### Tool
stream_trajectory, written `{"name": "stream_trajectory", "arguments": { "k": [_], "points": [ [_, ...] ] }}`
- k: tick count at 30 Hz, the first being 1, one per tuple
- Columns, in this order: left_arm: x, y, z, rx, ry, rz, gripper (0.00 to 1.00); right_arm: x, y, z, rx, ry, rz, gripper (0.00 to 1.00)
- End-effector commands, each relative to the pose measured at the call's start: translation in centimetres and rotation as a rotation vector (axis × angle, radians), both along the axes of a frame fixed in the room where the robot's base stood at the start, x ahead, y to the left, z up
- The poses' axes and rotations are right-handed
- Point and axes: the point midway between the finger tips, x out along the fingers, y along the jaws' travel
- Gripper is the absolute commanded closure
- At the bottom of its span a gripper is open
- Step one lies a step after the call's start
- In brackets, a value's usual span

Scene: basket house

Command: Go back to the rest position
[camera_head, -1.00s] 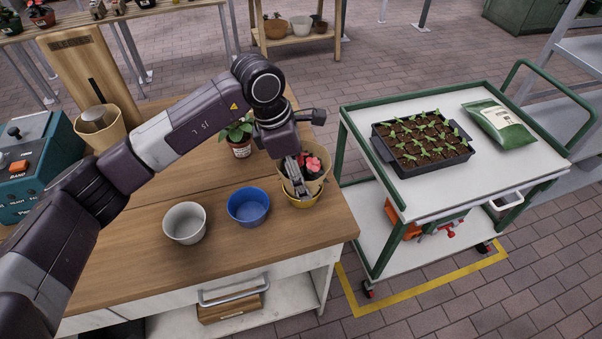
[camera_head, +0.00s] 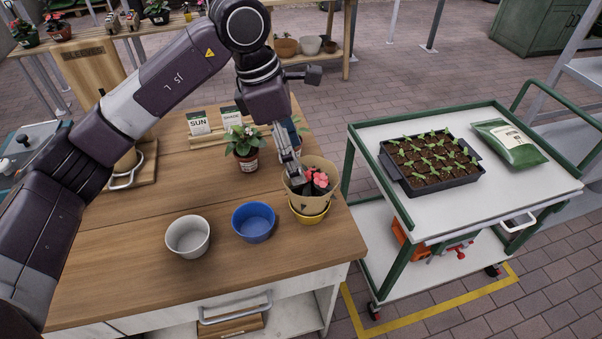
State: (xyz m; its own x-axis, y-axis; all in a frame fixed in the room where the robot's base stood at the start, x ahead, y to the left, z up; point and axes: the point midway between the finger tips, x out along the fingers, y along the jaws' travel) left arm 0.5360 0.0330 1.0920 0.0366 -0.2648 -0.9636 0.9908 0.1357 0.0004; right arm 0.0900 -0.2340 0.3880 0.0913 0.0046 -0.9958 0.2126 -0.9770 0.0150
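My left arm comes in from the left, and its gripper (camera_head: 294,178) points down at the rear left rim of a beige pot (camera_head: 300,197). I cannot tell whether its fingers are apart or touching the rim. The pot holds a plant with pink-red flowers (camera_head: 315,180) and stands in or on a yellow pot (camera_head: 309,217) at the right of the wooden workbench (camera_head: 120,265). A blue pot (camera_head: 254,222) and a white pot (camera_head: 188,237) stand empty to its left. My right gripper is not in view.
A potted plant (camera_head: 245,148) and a "SUN" card (camera_head: 199,123) stand behind on the bench. To the right, a green-framed cart (camera_head: 405,228) carries a seedling tray (camera_head: 435,183) and a green bag (camera_head: 510,145). The bench front is clear.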

Motion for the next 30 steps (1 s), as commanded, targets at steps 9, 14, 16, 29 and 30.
{"name": "stream_trajectory", "arguments": {
  "k": [9,14,16,29,30],
  "points": [
    [-0.1,0.4,1.3,0.0,0.001,0.0,0.34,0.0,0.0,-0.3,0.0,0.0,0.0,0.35],
    [-0.1,0.3,1.3,0.0,0.001,0.0,0.34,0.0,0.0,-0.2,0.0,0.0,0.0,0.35],
    [-0.1,0.3,1.2,0.0,0.001,0.0,0.34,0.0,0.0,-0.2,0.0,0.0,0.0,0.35],
    [-0.1,0.3,6.4,0.0,0.0,0.0,0.34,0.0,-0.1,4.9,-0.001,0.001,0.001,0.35],
    [-0.1,0.3,6.9,0.0,0.001,0.0,0.34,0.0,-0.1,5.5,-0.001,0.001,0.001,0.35]
  ]
}}
